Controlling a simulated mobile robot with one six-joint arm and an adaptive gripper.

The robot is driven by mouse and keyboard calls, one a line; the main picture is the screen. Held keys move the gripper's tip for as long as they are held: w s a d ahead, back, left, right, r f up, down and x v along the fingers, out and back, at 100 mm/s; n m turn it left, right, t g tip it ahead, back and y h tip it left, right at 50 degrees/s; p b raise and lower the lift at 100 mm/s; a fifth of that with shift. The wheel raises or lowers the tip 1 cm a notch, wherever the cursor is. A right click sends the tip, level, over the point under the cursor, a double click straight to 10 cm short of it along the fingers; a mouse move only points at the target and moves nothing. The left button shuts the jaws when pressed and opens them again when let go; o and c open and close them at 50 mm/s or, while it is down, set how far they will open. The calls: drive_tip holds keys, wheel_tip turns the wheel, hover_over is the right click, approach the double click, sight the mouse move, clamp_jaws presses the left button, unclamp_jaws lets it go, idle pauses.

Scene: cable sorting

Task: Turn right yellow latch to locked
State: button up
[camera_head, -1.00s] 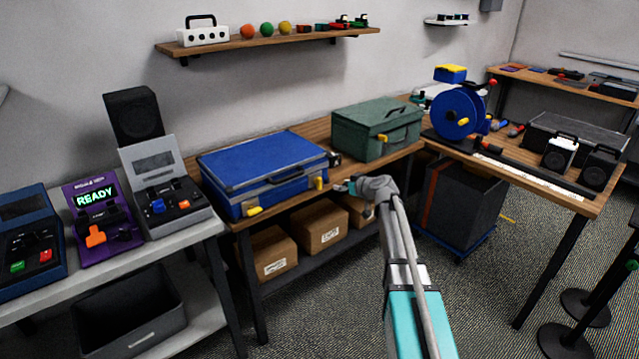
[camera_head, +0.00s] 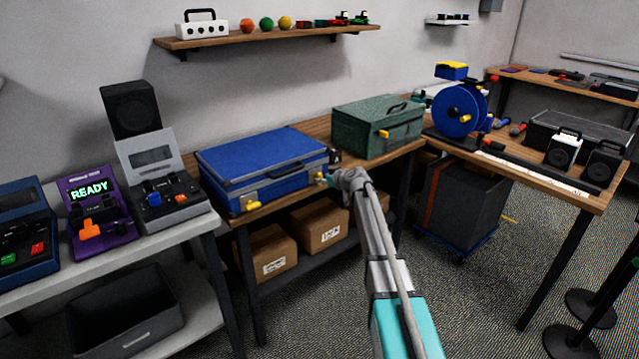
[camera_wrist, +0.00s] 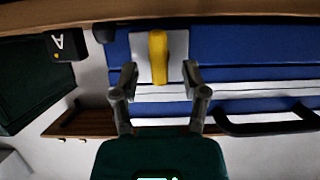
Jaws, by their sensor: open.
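The blue case (camera_head: 262,163) lies closed on the wooden bench, with a yellow latch near each end of its front. The right yellow latch (camera_head: 319,178) is partly covered by my gripper (camera_head: 332,180) in the head view. In the wrist view the right latch (camera_wrist: 158,56) stands upright in the picture on a pale plate, across the case's pale seam strip. My open gripper (camera_wrist: 160,78) has one finger on each side of it, with visible gaps. Contact is not clear. The left yellow latch (camera_head: 252,205) lies roughly level.
The case's dark handle (camera_wrist: 265,124) is beside my gripper in the wrist view. A green case (camera_head: 377,127) stands to the right on the bench. Cardboard boxes (camera_head: 320,225) sit on the shelf below.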

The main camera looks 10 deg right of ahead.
drive_tip(key=shift+b+x, duration=0.3)
drive_tip(key=shift+x, duration=0.9)
clamp_jaws()
